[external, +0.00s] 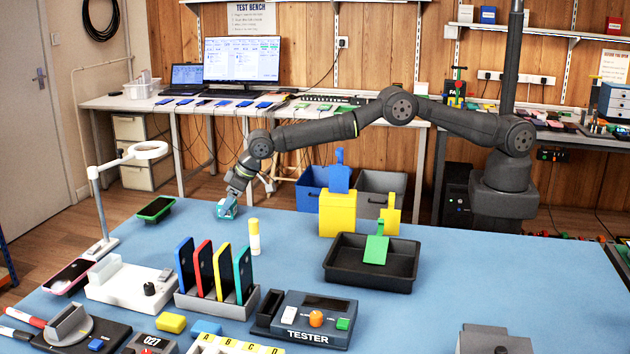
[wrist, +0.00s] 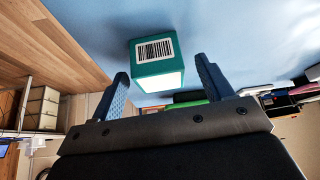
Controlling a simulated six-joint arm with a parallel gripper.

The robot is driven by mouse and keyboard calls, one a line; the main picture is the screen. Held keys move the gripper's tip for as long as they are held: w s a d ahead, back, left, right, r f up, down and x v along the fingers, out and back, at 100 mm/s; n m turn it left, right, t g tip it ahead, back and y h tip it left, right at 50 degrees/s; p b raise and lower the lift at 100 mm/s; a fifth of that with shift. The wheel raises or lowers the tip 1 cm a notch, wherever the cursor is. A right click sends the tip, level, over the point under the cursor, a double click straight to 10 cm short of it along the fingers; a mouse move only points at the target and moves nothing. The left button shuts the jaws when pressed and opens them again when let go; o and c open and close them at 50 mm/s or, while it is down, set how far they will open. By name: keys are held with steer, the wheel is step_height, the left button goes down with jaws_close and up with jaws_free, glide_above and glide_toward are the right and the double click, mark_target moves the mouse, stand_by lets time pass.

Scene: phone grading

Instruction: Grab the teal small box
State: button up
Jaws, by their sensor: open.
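The teal small box (external: 226,211) stands on the blue table near its far left edge, below the end of my arm. In the wrist view the teal box (wrist: 157,58) shows a barcode label on one face and a pale patch on another. My gripper (external: 233,196) is right at the box in the external view, and its fingertips are too small to make out there. In the wrist view my gripper (wrist: 160,72) is open, with one finger on each side and the box between and beyond the tips. I see no finger clearly touching the box.
A white-and-yellow glue stick (external: 254,238) stands to the right. A green-cased phone (external: 155,208) lies to the left. A phone rack (external: 218,303), a black tray (external: 340,262) and yellow box (external: 337,214) stand further off. The table around the box is clear.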

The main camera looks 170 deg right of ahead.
steer(key=c, duration=1.1)
